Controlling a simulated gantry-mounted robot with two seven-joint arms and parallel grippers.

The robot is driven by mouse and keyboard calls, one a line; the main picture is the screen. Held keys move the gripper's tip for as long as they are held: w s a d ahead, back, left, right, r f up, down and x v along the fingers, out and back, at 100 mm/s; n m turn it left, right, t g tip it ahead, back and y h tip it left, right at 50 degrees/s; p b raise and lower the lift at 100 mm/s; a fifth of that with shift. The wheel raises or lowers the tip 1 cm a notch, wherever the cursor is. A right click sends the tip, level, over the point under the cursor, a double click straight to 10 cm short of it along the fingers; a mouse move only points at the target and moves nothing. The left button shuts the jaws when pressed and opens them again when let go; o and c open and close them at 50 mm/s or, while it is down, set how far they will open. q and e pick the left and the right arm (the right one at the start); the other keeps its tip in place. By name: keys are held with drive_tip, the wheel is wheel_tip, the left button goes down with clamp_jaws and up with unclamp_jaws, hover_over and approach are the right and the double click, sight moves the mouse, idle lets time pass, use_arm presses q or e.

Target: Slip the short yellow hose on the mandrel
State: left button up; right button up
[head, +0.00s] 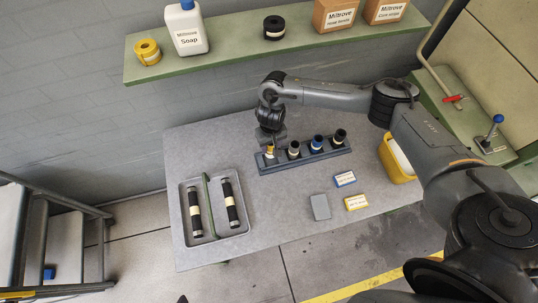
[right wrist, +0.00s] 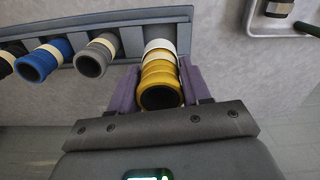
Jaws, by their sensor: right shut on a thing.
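The short yellow hose (right wrist: 161,82) stands at the left end of a grey rack (head: 313,161), with a pale band around it. In the head view it (head: 270,150) is partly covered by my right gripper (head: 270,141). In the right wrist view the purple fingers of my right gripper (right wrist: 160,88) are shut on the hose from both sides, and its dark open end faces the camera. I cannot tell which thing is the mandrel; two black rods (head: 195,211) with cream bands lie in a tray at the left. My left gripper is not in view.
Grey (head: 294,150), blue (head: 317,143) and black (head: 339,136) hoses stand along the rack. The metal tray (head: 184,240) has a green divider. A grey block (head: 320,207) and small boxes (head: 356,202) lie in front. A yellow bin (head: 390,165) is at right. A shelf (head: 240,54) overhangs behind.

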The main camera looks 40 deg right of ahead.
drive_tip(key=shift+f, duration=3.2)
drive_tip(key=shift+f, duration=0.2)
drive_tip(key=o, duration=1.2)
drive_tip(key=shift+r, duration=0.15)
